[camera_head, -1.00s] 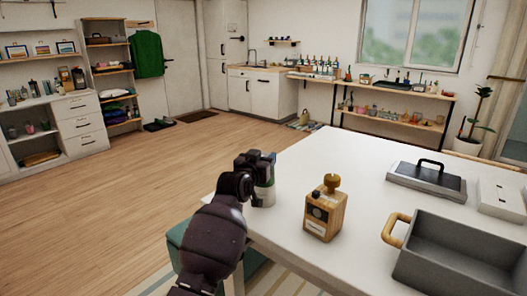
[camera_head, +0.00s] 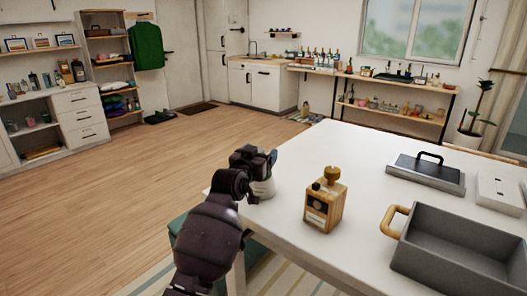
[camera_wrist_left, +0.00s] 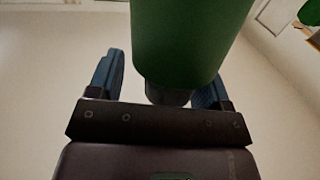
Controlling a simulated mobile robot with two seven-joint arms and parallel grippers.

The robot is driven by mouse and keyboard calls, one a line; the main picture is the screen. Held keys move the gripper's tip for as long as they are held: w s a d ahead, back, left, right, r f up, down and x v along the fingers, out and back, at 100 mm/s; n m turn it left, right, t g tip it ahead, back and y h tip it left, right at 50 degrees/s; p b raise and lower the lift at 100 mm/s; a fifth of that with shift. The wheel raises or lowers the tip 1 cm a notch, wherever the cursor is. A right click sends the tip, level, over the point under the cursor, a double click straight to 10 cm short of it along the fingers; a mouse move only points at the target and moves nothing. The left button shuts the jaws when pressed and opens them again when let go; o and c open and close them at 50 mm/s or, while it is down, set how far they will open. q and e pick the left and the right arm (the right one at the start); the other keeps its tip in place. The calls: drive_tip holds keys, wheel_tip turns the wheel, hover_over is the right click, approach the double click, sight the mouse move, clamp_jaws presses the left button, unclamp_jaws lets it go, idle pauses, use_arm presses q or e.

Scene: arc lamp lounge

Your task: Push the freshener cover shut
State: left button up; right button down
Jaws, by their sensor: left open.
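The freshener (camera_head: 264,188) stands near the left edge of the white table. In the head view its whitish lower part shows and my gripper hides its upper part. In the left wrist view a green rounded body (camera_wrist_left: 190,40), which looks like the freshener, fills the top centre, with a darker grey part below it. My left gripper (camera_head: 262,160) is at the freshener's upper part, open. Its blue fingers (camera_wrist_left: 160,80) show on either side of the green body. Whether the cover is open or shut is hidden. My right gripper is not in view.
On the white table (camera_head: 370,165), a wooden bottle-like object (camera_head: 325,203) stands right of the freshener. A grey bin with a wooden handle (camera_head: 455,250), a dark lidded pan (camera_head: 427,174) and a white box (camera_head: 500,190) are further right. A green stool (camera_head: 183,225) is below the table's left edge.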

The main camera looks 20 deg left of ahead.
use_arm(q)
drive_tip(key=s+p, duration=0.1)
drive_tip(key=s, duration=0.7)
drive_tip(key=shift+a+f, duration=0.3)
drive_tip(key=shift+a, duration=0.05)
drive_tip(key=s+a+f+g+y, duration=0.1)
drive_tip(key=s+f+g, duration=0.2)
drive_tip(key=s+f, duration=1.2)
drive_tip(key=s+a+f+g+y, duration=0.1)
drive_tip(key=s+f+g, duration=0.3)
drive_tip(key=s+f, duration=1.2)
drive_tip(key=s+a, duration=0.1)
drive_tip(key=s, duration=0.5)
drive_tip(key=shift+s+f, duration=0.25)
drive_tip(key=shift+s, duration=0.15)
